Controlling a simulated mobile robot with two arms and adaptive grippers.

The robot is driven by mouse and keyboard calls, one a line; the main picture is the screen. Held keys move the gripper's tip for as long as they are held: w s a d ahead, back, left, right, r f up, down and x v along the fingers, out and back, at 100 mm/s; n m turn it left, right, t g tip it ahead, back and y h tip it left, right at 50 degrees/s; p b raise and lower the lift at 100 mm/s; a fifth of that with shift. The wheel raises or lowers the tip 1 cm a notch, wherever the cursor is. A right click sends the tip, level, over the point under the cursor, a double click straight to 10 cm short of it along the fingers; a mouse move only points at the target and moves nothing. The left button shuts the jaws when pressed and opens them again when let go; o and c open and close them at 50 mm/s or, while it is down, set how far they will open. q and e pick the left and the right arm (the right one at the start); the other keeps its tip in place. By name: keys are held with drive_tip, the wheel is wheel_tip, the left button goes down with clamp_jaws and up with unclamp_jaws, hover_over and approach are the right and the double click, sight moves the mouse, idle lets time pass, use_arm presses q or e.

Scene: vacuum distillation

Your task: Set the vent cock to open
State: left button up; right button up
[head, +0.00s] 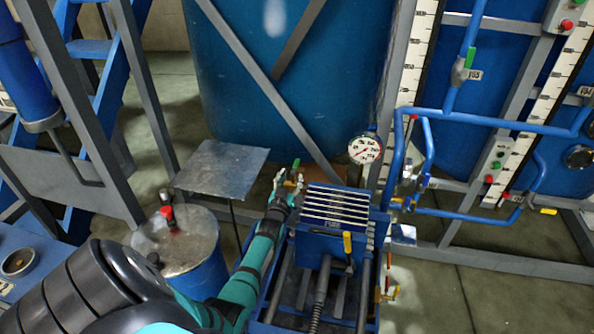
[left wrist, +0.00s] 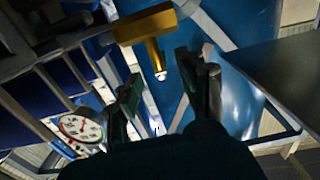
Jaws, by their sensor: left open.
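A small brass cock with a green handle (head: 296,164) stands at the back left corner of the blue pump unit; I take it for the vent cock. My left gripper (head: 287,182) is open right at it, with a fingertip on either side in the picture. In the left wrist view, a brass T-shaped piece (left wrist: 148,25) with a short stem lies ahead of the open left gripper (left wrist: 167,72). The stem points toward the gap between the fingers. I cannot tell whether a finger touches it. The right gripper is not in view.
A pressure gauge (head: 365,148) stands right of the cock. A yellow-handled valve (head: 347,242) is on the unit's front. A metal plate (head: 222,169) and a drum (head: 184,243) stand left. A large blue tank (head: 285,80) and blue pipes are behind and right.

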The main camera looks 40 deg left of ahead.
sight(295, 168)
use_arm(q)
drive_tip(key=b+x, duration=0.5)
drive_tip(key=x, duration=0.2)
drive_tip(key=shift+f, duration=0.2)
drive_tip(key=shift+w+a+r+b, duration=0.1)
drive_tip(key=shift+w+a+b, duration=0.15)
drive_tip(key=shift+w+b, duration=0.3)
drive_tip(key=shift+r, duration=0.1)
clamp_jaws()
